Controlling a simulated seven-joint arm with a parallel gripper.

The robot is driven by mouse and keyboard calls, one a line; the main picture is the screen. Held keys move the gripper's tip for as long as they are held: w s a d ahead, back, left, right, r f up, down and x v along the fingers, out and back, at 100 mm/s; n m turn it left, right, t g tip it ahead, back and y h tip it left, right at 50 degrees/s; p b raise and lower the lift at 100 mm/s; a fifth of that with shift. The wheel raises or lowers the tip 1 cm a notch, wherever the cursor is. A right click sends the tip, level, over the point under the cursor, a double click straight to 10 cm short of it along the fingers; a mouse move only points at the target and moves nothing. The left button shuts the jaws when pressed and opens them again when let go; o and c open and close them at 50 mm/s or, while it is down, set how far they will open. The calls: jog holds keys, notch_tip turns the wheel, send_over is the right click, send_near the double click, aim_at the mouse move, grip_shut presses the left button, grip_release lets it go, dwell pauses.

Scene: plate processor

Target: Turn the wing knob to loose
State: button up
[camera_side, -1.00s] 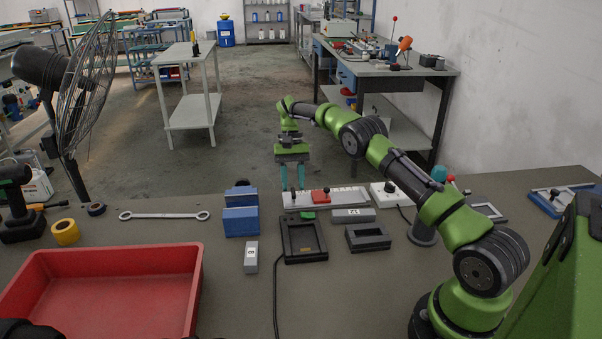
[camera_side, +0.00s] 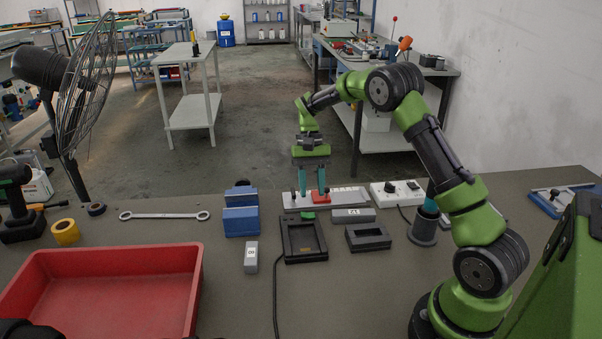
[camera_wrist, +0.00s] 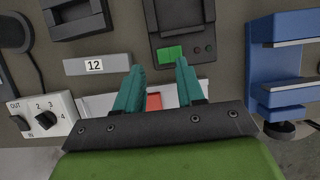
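A long pale rail (camera_side: 350,196) with a red block (camera_side: 320,197) on it lies near the far edge of the bench. A small dark knob (camera_side: 327,190) shows at the red block, partly covered by a finger; I cannot make out its wings or its setting. My gripper (camera_side: 312,189) points down with its two teal fingers apart and empty, above the rail around the red block. In the wrist view, the red block (camera_wrist: 154,101) shows between the fingers (camera_wrist: 160,75), and the knob is hidden.
A white control box (camera_side: 398,192) with a black dial stands right of the rail. In front lie a black frame (camera_side: 289,248), a grey block labelled 12 (camera_wrist: 97,65) and a dark rectangular holder (camera_side: 368,247).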

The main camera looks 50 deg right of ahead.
jog(key=s+a, duration=0.2)
jog(key=s, duration=0.4)
jog(key=shift+s+r, duration=0.35)
jog(key=shift+s, duration=0.05)
jog(key=s+a+r+n+t+h, duration=0.1)
jog(key=s+a+r+n+t, duration=0.4)
jog(key=s+a+r+t, duration=0.5)
jog(key=s+a+r, duration=0.2)
jog(key=a+r, duration=0.2)
jog(key=r, duration=0.2)
jog(key=shift+s+a, duration=0.3)
jog(key=shift+a, duration=0.1)
